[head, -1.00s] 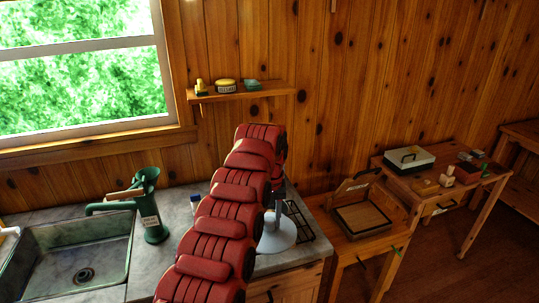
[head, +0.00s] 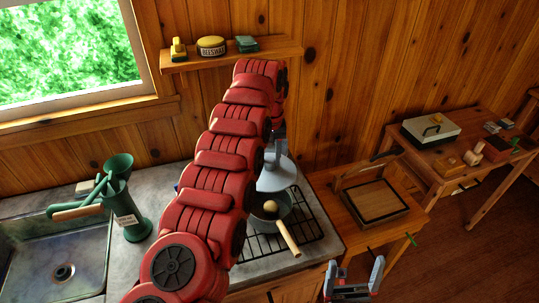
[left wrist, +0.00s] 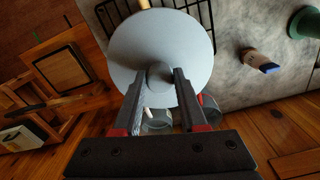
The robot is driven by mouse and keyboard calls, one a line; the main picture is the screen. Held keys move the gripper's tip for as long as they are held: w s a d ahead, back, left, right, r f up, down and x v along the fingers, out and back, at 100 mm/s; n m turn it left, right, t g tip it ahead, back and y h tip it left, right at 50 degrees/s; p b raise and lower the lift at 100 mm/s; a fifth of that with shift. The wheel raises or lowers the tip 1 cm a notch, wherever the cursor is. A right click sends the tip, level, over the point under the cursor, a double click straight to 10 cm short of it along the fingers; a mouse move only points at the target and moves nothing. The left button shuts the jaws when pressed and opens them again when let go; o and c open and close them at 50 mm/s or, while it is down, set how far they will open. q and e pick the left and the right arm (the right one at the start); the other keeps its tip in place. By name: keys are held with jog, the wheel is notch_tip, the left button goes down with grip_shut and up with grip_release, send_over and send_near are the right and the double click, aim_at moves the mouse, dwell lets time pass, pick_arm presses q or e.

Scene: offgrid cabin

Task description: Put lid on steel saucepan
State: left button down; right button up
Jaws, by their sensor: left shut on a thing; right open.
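My left gripper (left wrist: 160,90) is shut on the knob of a round grey lid (left wrist: 187,38), which hangs below the fingers. In the head view the lid (head: 277,180) is held above and slightly behind the steel saucepan (head: 283,214). The saucepan stands on the black stove grate, with a wooden handle (head: 289,240) pointing to the front right. A small round pale thing shows at the pan; I cannot tell exactly what it is. My red left arm hides part of the pan's left side. My right gripper (head: 353,276) is open and empty at the bottom, front right of the pan.
The black grate (head: 315,228) lies on the grey counter. A green hand pump (head: 128,205) and sink (head: 62,262) are at left. A shelf (head: 230,55) with small items is on the wall. A wooden side table with a framed box (head: 372,207) is at right.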

pick_arm(q)
jog(key=shift+f+b, duration=0.3)
jog(key=shift+b, duration=0.75)
notch_tip(320, 180, down, 12)
jog(key=b, duration=1.2)
jog(key=shift+f, duration=0.1)
jog(key=shift+s+f+b, duration=0.1)
jog(key=shift+f+b, duration=0.45)
jog(key=shift+b, duration=0.2)
dwell(2.1)
grip_release()
dwell(0.4)
jog(key=shift+r, duration=0.1)
jog(key=shift+r+p, duration=3.35)
jog(key=shift+r, duration=0.1)
